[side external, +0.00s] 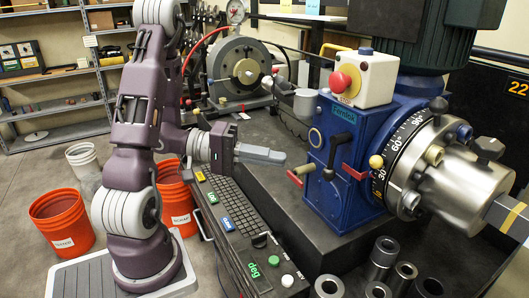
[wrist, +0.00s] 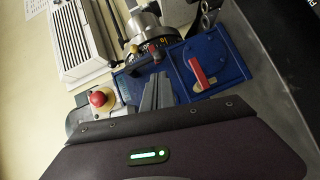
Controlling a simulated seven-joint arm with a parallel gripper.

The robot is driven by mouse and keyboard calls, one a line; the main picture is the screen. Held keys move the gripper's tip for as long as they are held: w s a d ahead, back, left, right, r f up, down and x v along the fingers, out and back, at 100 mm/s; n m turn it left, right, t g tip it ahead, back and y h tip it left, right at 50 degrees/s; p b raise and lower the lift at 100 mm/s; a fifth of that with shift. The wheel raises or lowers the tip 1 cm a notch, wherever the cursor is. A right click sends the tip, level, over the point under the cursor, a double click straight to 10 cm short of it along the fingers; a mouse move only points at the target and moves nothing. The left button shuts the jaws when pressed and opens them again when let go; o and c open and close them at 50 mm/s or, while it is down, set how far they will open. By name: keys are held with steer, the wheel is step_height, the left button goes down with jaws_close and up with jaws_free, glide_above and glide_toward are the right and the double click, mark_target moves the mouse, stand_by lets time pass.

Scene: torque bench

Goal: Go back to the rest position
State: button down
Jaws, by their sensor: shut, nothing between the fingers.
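My gripper (side external: 262,155) is shut and empty in the side external view. It is held level in the air, above the far end of the console and left of the blue machine (side external: 330,150).
A console (side external: 235,215) with a keyboard lies below my gripper. Orange buckets (side external: 62,220) stand on the floor at left. Several metal sleeves (side external: 382,255) stand at the front right. The machine's red-tipped levers (side external: 295,177) stick out toward my gripper's side.

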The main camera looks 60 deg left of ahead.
steer(key=shift+v, duration=1.2)
steer(key=w+a+f+m+g+y, duration=0.1)
steer(key=w+a+f+m+y, duration=0.2)
steer(key=w+y, duration=0.35)
step_height(320, 180, up, 5)
steer(key=a+m+g+y, duration=0.1)
steer(key=a+m+y, duration=0.15)
steer(key=y, duration=0.35)
steer(key=s+d+r+m+g+h, duration=0.2)
steer(key=s+d+g, duration=0.3)
steer(key=s+d, duration=1)
steer(key=s+m, duration=0.1)
steer(key=s, duration=0.2)
steer(key=shift+g+h, duration=0.35)
steer(key=shift+g, duration=0.05)
